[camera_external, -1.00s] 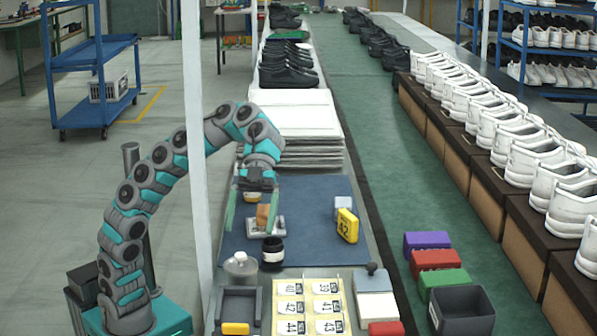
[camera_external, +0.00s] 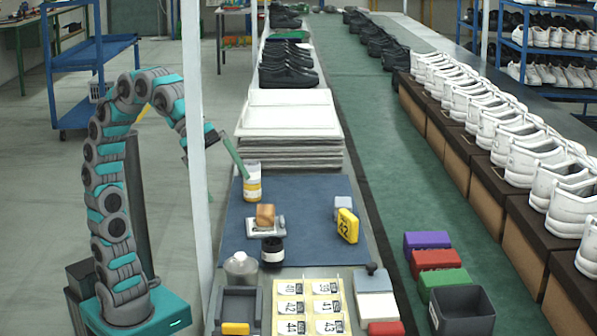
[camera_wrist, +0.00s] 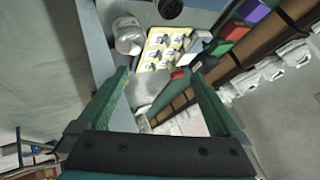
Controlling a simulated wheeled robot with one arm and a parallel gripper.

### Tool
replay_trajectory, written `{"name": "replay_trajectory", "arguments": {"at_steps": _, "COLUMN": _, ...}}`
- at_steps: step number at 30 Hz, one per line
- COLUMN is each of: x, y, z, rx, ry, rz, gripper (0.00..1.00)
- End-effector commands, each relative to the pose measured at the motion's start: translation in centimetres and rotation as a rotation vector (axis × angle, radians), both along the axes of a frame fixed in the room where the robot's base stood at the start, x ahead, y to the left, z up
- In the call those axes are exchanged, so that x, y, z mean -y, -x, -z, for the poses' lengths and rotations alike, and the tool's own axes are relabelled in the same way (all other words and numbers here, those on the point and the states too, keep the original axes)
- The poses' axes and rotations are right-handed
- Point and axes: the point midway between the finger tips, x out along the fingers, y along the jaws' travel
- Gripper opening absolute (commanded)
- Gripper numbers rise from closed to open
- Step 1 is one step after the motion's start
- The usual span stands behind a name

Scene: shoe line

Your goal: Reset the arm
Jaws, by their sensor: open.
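My arm is bent upright at the left of the external view, and my gripper (camera_external: 236,158) hangs over the left edge of the bench, partly behind a white post. One green finger shows clearly, in front of or beside a jar with a yellow band (camera_external: 252,186); I cannot tell whether they touch. In the wrist view my gripper (camera_wrist: 160,85) has its two green fingers spread apart with nothing held between them. A brown block (camera_external: 265,213) sits on a small white stand (camera_external: 277,230) on the blue mat (camera_external: 310,215), clear of my gripper.
A stack of white trays (camera_external: 290,115) stands behind the mat. The white post (camera_external: 194,130) is close to my arm. Floor at left is open.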

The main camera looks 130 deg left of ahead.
Motion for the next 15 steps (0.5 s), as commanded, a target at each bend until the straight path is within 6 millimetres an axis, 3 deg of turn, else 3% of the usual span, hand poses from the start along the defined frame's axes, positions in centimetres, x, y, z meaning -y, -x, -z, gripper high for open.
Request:
{"name": "replay_trajectory", "arguments": {"at_steps": 2, "x": 0.6, "y": 1.2, "z": 0.9, "rx": -0.017, "ry": -0.021, "rz": -0.046, "gripper": 1.00}}
{"name": "replay_trajectory", "arguments": {"at_steps": 5, "x": 1.7, "y": 2.2, "z": 4.9, "rx": -0.095, "ry": 0.018, "rz": -0.075, "gripper": 1.00}}
{"name": "replay_trajectory", "arguments": {"at_steps": 11, "x": 3.9, "y": 6.4, "z": 13.9, "rx": -0.290, "ry": 0.105, "rz": -0.160, "gripper": 1.00}}
{"name": "replay_trajectory", "arguments": {"at_steps": 15, "x": 5.2, "y": 10.9, "z": 20.4, "rx": -0.438, "ry": 0.159, "rz": -0.248, "gripper": 1.00}}
